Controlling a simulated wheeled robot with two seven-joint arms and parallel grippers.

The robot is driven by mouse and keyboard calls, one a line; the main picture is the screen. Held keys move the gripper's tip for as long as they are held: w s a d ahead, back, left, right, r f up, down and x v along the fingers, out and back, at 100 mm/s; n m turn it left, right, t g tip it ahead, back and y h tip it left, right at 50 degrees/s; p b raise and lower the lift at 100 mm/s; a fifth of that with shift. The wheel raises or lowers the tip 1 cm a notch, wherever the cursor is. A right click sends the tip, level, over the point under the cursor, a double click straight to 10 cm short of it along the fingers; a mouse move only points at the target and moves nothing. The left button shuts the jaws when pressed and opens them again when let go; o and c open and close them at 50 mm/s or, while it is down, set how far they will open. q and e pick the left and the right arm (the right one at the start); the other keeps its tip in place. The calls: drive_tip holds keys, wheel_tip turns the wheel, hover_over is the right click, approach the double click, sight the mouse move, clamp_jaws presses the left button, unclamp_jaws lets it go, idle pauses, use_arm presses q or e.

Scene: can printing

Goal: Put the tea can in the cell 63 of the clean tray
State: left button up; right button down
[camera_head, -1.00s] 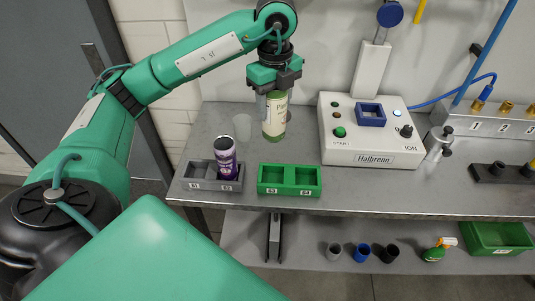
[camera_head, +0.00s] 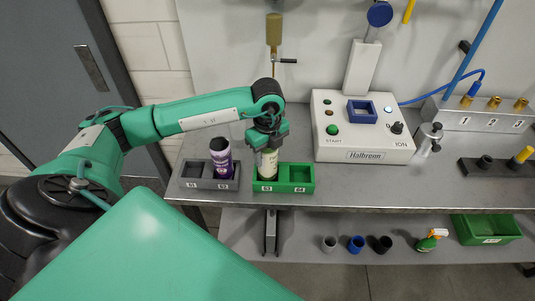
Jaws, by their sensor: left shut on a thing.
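The tea can (camera_head: 267,165), pale cream and green with a printed label, is upright in my left gripper (camera_head: 267,146). The gripper is shut on its upper part and points down. The can's lower end is at the left cell of the green tray (camera_head: 284,187), above the label 63. The front wall hides its base, so I cannot tell whether it touches the cell floor. The right cell, marked 64, is empty. My right gripper is not in view.
A grey tray (camera_head: 209,185) stands to the left, with a purple can (camera_head: 221,158) in its right cell and an empty left cell. The white Halbrenn machine (camera_head: 345,140) stands to the right.

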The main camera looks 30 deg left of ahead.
use_arm(q)
drive_tip(key=shift+f, duration=0.9)
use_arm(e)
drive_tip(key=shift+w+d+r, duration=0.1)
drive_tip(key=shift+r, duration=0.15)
use_arm(q)
drive_tip(key=shift+f, duration=0.2)
drive_tip(key=o, duration=1)
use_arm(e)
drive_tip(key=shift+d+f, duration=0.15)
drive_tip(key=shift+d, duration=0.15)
